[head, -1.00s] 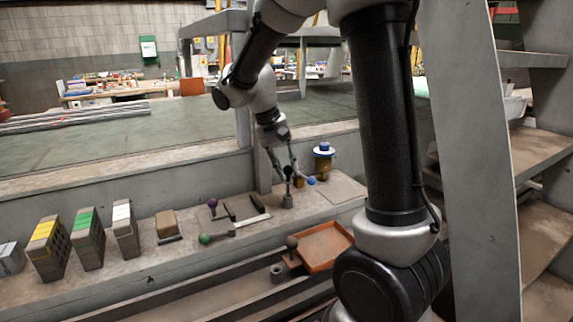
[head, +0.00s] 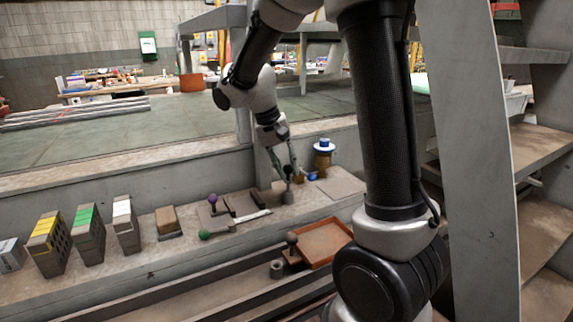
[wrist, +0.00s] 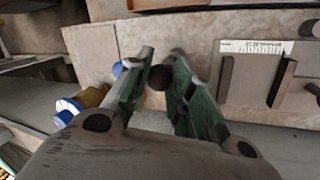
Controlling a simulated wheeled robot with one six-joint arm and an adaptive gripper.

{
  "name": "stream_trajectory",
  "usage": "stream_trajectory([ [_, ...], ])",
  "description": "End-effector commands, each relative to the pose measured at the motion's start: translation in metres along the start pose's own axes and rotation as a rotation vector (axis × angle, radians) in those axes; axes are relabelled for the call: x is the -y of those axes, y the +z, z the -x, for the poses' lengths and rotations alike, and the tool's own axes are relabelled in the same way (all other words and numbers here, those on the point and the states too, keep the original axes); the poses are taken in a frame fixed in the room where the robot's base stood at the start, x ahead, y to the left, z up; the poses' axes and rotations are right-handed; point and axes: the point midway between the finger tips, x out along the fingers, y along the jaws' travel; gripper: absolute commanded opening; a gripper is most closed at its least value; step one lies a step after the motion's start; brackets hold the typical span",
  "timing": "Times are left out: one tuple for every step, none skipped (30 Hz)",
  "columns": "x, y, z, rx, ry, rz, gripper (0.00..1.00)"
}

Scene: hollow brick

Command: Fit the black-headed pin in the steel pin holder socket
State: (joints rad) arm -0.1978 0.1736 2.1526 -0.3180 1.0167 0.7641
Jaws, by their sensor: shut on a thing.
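My gripper (head: 287,174) is shut on the black-headed pin, with its round black head (wrist: 159,77) between the fingertips in the wrist view. In the head view the black head (head: 287,169) is directly above the small steel pin holder socket (head: 287,197) on the ledge. The pin looks about upright. Its lower end is too small to tell whether it is inside the socket or just above it. In the wrist view the fingers and head hide most of the socket.
A blue-capped amber jar (head: 323,158) and a blue ball (head: 312,176) stand close right of my gripper. Purple (head: 212,198) and green (head: 205,235) ball-headed pieces lie left. An orange tray (head: 325,239) is in front.

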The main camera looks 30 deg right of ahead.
Motion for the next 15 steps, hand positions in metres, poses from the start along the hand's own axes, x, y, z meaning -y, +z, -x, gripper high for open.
stream_trajectory([
  [0.0003, 0.0, -0.001, 0.0, 0.0, 0.0, 0.0],
  [0.0004, 0.0, -0.0015, 0.0, 0.0, 0.0, 0.0],
  [0.0007, 0.0, -0.0022, 0.0, 0.0, 0.0, 0.0],
  [0.0009, 0.0, -0.0027, 0.0, 0.0, 0.0, 0.0],
  [0.0011, 0.0, -0.0033, 0.0, 0.0, 0.0, 0.0],
  [0.0014, -0.0001, -0.004, 0.0, 0.0, 0.0, 0.0],
  [0.0016, -0.0001, -0.0045, 0.0, 0.0, 0.0, 0.0],
  [0.0018, -0.0001, -0.005, 0.0, 0.0, 0.0, 0.0],
  [0.002, -0.0002, -0.0057, 0.0, 0.0, 0.0, 0.0],
  [0.0022, -0.0002, -0.0062, 0.0, 0.0, 0.0, 0.0],
  [0.0024, -0.0002, -0.0067, 0.0, 0.0, 0.0, 0.0],
  [0.0026, -0.0001, -0.0074, 0.0, 0.0, 0.0, 0.0],
  [0.0027, -0.0001, -0.0079, 0.0, 0.0, 0.0, 0.0],
  [0.0029, -0.0001, -0.0084, 0.0, 0.0, 0.0, 0.0],
  [0.0031, -0.0001, -0.009, 0.0, 0.0, 0.0, 0.0],
])
